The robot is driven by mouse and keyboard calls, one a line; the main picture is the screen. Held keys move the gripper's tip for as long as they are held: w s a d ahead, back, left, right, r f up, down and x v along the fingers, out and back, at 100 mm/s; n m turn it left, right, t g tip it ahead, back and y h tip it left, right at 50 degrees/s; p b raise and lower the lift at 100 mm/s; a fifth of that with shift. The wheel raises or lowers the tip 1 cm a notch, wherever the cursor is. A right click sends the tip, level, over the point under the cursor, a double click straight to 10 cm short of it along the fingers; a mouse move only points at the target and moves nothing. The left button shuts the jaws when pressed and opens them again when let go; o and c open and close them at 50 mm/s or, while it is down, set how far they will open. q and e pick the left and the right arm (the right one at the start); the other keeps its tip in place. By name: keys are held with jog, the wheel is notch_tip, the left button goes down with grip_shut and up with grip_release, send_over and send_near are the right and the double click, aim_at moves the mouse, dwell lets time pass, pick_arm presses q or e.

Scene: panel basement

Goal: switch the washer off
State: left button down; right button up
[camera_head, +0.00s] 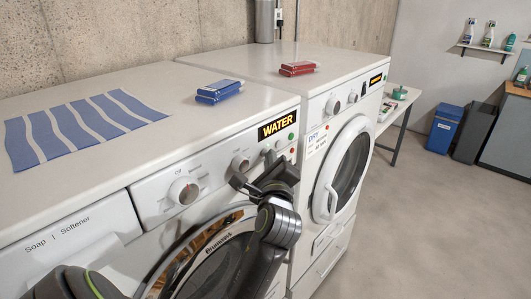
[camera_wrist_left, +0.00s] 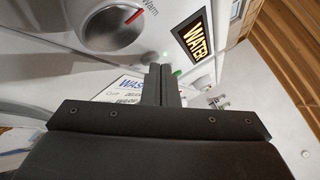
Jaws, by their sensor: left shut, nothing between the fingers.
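The white washer (camera_head: 90,225) stands at the left, with a round door below its panel. Its panel carries a dial (camera_head: 183,191), a smaller knob (camera_head: 240,164), a WATER display (camera_head: 278,125) and a small green spot (camera_head: 291,136). In the left wrist view the display (camera_wrist_left: 194,36) and a large knob (camera_wrist_left: 112,24) show up close. My left gripper (camera_head: 268,158) is shut and empty in front of the panel's right end. In the left wrist view its fingertips (camera_wrist_left: 160,70) partly cover a green spot and a label; contact cannot be told. My right gripper is out of view.
The dryer (camera_head: 342,125) stands right of the washer. A side table (camera_head: 397,100) and blue bin (camera_head: 444,128) are farther right. Open floor lies at right.

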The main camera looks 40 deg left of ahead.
pick_arm(q)
jog(key=shift+a, duration=0.1)
jog(key=shift+s+d+p, duration=0.1)
jog(key=shift+d+p, duration=0.2)
jog(key=shift+d, duration=0.35)
